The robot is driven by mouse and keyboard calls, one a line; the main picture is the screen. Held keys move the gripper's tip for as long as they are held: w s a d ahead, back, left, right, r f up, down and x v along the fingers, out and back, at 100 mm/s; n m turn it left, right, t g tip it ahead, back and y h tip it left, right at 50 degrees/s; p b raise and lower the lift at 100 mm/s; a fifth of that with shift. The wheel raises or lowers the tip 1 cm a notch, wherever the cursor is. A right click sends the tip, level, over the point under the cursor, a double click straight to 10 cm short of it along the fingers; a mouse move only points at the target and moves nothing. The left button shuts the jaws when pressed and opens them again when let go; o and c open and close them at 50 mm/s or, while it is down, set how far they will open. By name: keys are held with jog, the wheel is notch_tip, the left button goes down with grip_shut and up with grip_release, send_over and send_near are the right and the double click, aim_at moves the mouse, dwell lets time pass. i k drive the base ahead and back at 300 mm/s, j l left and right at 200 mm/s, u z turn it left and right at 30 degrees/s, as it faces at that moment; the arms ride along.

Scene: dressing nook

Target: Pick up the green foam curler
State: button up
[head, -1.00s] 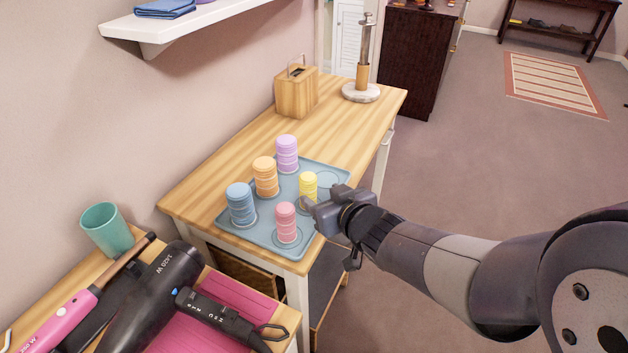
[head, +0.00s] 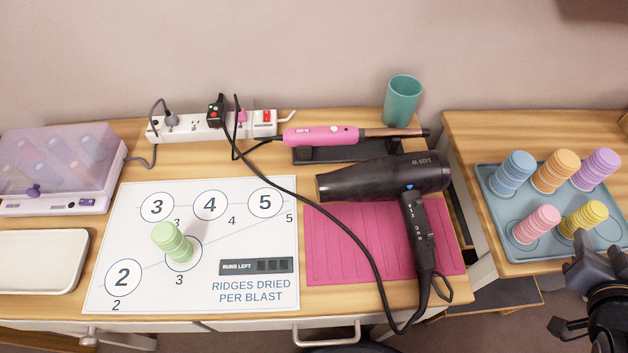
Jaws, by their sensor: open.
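The green foam curler (head: 172,241) stands upright, leaning a little in the picture, on a printed circle of the white chart sheet (head: 120,205) at the left. My gripper (head: 578,252) is at the far right, open, beside the yellow curler (head: 584,218) on the blue tray (head: 505,252). It is far from the green curler, with the hair dryer between them. Part of my gripper and arm is cut off by the right edge.
A pink curling iron (head: 320,136), power strip (head: 215,127), teal cup (head: 402,102), lidded purple box (head: 55,165) and cream tray (head: 40,262) stand around. Blue, orange, purple and pink curlers share the blue tray.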

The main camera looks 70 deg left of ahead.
aim_at(170, 239)
jog(key=l+u, duration=0.25)
jog(key=u, duration=0.15)
jog(key=l+u, duration=0.25)
jog(key=u, duration=0.15)
jog(key=l+u, duration=0.25)
jog(key=u, duration=0.15)
jog(key=j+u, duration=0.15)
jog(key=u, duration=0.35)
jog(key=i+j+u, duration=0.1)
jog(key=u, duration=0.4)
jog(key=j+u, duration=0.1)
jog(key=u, duration=0.4)
jog(key=i+u, duration=0.15)
jog(key=u, duration=0.35)
jog(key=i+u, duration=0.1)
jog(key=u, duration=0.35)
jog(key=k+j, duration=0.1)
jog(key=j, duration=0.3)
jog(key=j+z, duration=0.15)
jog(key=j, duration=0.5)
jog(key=i, duration=0.05)
